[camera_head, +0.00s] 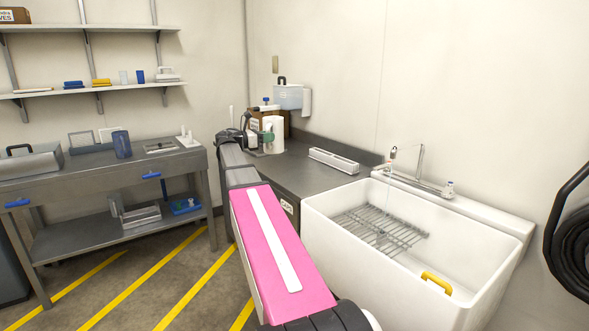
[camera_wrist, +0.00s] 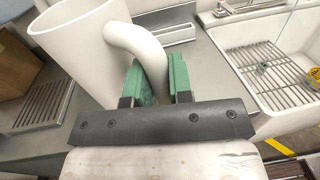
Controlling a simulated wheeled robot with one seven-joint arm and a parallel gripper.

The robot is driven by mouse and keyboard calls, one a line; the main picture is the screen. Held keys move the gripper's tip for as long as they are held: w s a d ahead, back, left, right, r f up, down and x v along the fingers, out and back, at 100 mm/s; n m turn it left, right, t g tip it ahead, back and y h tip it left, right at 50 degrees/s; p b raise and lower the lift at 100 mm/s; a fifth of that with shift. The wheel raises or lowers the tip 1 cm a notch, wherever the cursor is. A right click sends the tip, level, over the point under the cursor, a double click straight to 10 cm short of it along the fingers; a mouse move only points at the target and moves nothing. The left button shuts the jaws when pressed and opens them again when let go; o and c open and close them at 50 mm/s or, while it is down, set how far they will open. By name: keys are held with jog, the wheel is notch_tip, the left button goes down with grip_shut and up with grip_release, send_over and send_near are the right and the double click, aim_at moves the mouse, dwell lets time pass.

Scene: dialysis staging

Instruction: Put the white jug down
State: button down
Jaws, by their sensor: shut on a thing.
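The white jug (camera_wrist: 82,45) fills the upper left of the wrist view, with its open mouth toward the camera. My gripper (camera_wrist: 162,78) has green fingers on either side of the jug's curved handle (camera_wrist: 140,45) and is shut on it. The jug looks roughly upright over the counter. I cannot tell whether its base touches the surface, as the base is hidden.
A slotted drain plate (camera_wrist: 48,103) lies on the counter left of the jug. A cardboard box (camera_wrist: 15,65) stands beyond it. A long white tray (camera_head: 333,161) lies along the wall. The white sink (camera_head: 460,310) with a rack (camera_head: 385,228) is at right. The counter's middle is clear.

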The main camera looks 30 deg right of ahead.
jog(key=shift+s+d+f, duration=0.35)
jog(key=shift+d+f, duration=1.45)
jog(key=shift+d, duration=0.05)
jog(key=shift+s+d+f, duration=0.3)
jog(key=shift+d+f, duration=1.45)
jog(key=shift+d, duration=0.05)
jog(key=shift+s+d+f, duration=0.35)
jog(key=shift+d+f, duration=1.45)
jog(key=shift+d, duration=0.05)
jog(key=shift+f, duration=0.15)
jog(key=c, duration=1)
grip_release()
